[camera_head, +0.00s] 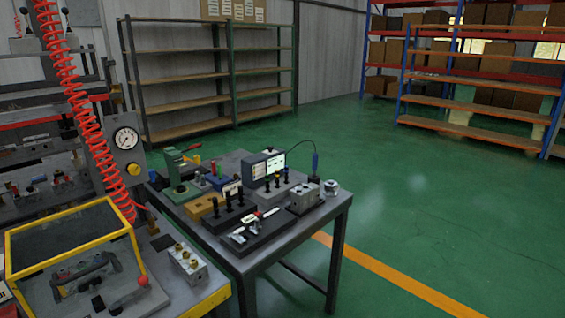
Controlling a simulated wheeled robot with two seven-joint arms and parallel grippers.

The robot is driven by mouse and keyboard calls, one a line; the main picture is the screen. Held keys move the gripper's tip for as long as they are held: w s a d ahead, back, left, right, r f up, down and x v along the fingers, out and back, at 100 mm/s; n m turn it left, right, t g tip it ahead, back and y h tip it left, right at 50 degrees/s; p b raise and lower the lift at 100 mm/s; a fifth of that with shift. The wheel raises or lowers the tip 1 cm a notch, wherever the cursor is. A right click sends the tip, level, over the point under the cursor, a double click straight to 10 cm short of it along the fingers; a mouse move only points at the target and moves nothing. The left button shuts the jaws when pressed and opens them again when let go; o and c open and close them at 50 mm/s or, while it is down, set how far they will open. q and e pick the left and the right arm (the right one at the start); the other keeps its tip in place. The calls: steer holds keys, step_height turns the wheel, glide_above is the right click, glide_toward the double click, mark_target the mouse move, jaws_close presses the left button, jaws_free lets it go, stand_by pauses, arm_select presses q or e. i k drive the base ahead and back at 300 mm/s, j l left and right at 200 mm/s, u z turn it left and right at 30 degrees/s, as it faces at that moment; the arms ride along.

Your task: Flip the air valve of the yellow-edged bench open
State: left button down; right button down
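The yellow-edged bench (218,297) is at the lower left, cut off by the frame. A lever with a red ball knob (143,281) is by the right side of a yellow-framed clear guard (70,238) on the bench. Neither of my grippers is in view.
A red coiled hose (75,95) hangs in front of the panel. A metal block with brass fittings (187,263) sits on the bench's right part. A grey table (285,240) with tools and blocks stands to the right. The green floor (430,210) beyond is clear.

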mark_target(111, 97)
steer(key=u, duration=1.2)
